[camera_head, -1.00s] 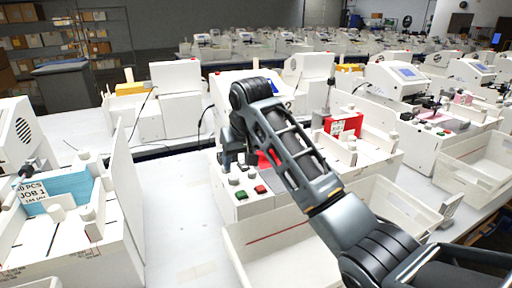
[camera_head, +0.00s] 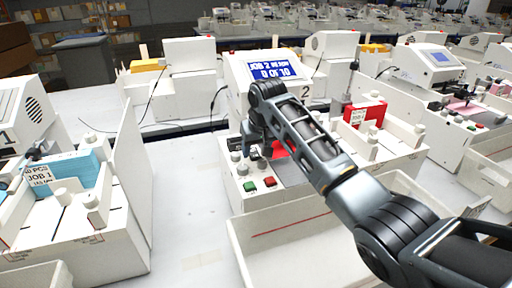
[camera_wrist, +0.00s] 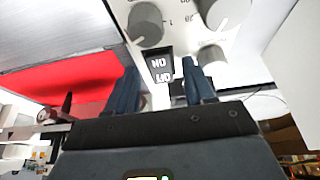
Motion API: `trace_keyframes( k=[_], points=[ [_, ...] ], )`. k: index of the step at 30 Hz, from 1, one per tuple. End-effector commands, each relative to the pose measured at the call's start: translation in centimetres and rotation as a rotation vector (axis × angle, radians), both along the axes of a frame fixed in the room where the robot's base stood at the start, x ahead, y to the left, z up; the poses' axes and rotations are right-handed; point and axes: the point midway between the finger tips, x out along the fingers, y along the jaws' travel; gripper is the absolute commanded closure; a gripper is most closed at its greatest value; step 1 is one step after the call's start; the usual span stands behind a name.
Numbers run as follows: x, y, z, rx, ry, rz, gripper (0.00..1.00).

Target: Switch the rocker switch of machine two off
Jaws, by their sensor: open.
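Machine two (camera_head: 235,75) is the white plotter at centre, with a lit blue screen (camera_head: 272,70) reading JOB 2 and 0 OF 10. Its control panel holds grey knobs, a green button (camera_head: 250,186) and a red button (camera_head: 270,181). My gripper (camera_head: 254,152) is low over the back of this panel. In the wrist view my gripper (camera_wrist: 160,75) is open, its two dark fingers apart. A black rocker switch (camera_wrist: 159,66) with white lettering shows between the fingers; contact cannot be told. In the head view my gripper hides the switch.
Grey knobs (camera_wrist: 146,23) crowd the switch. A red sheet (camera_wrist: 70,80) lies beside the panel. An open white bin (camera_head: 285,245) stands in front of machine two. Machine one (camera_head: 120,225) is at left, with clear table between.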

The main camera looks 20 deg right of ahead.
Motion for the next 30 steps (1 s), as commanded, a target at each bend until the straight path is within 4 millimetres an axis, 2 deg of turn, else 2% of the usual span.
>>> trace_keyframes(
  k=[7, 24, 30],
  points=[
    [0.05, 0.02, -0.09, 0.0, -0.001, 0.0, 0.47],
    [0.04, 0.02, -0.06, 0.0, 0.0, 0.0, 1.0],
    [0.22, 0.04, 0.05, -0.002, 0.027, 0.0, 1.0]
  ],
)
